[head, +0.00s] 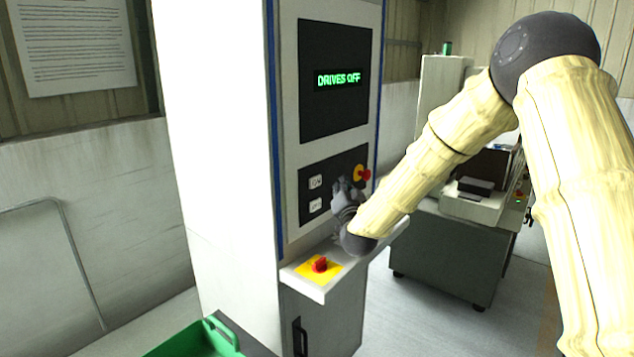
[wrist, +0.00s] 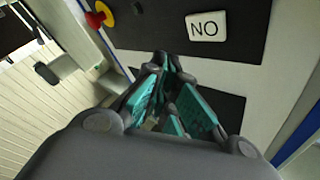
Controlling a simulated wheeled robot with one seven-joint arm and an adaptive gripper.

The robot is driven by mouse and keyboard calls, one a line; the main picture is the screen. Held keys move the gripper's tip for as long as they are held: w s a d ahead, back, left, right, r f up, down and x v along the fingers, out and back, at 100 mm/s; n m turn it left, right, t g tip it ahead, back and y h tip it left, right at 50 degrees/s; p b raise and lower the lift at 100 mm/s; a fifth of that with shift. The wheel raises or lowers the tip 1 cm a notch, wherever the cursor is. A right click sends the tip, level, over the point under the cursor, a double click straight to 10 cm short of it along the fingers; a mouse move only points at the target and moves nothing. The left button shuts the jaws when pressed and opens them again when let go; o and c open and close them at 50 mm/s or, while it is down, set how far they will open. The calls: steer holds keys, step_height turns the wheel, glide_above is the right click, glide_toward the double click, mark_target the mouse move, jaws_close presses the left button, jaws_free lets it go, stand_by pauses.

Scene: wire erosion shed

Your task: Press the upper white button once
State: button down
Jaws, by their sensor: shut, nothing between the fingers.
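The upper white button (head: 315,182) sits on the dark control panel of the tall cabinet, above a second white button (head: 315,205). In the wrist view, where the panel appears upside down, one white button (wrist: 207,27) shows lettering that reads "NO". By its level with the red knob, it seems to be the upper one. My gripper (head: 341,186) is in front of the panel, to the right of both buttons. In the wrist view its closed fingertips (wrist: 168,62) are empty, below and left of the button in the picture, not over it. Fingertip contact with the panel cannot be told.
A red knob on yellow (head: 361,174) is close right of my gripper; it also shows in the wrist view (wrist: 97,17). A shelf (head: 312,288) with another red knob (head: 320,264) juts out below. The screen (head: 335,95) reads "DRIVES OFF". A green crate (head: 190,341) stands lower left.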

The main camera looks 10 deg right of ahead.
mark_target(315, 181)
steer(key=shift+w+a+f, duration=0.1)
steer(key=shift+w+a, duration=0.65)
steer(key=shift+w, duration=0.2)
steer(key=shift+w+a, duration=0.75)
steer(key=shift+w, duration=0.2)
steer(key=shift+w+a+b, duration=0.1)
steer(key=shift+b, duration=0.35)
steer(key=shift+w+a, duration=0.15)
steer(key=shift+w, duration=0.05)
steer(key=shift+w+a+b, duration=0.25)
steer(key=shift+w+b, duration=0.05)
stand_by(0.8)
steer(key=shift+s+d, duration=0.15)
steer(key=shift+s+d+b, duration=0.3)
steer(key=shift+s+d, duration=0.05)
steer(key=shift+s, duration=0.15)
stand_by(0.4)
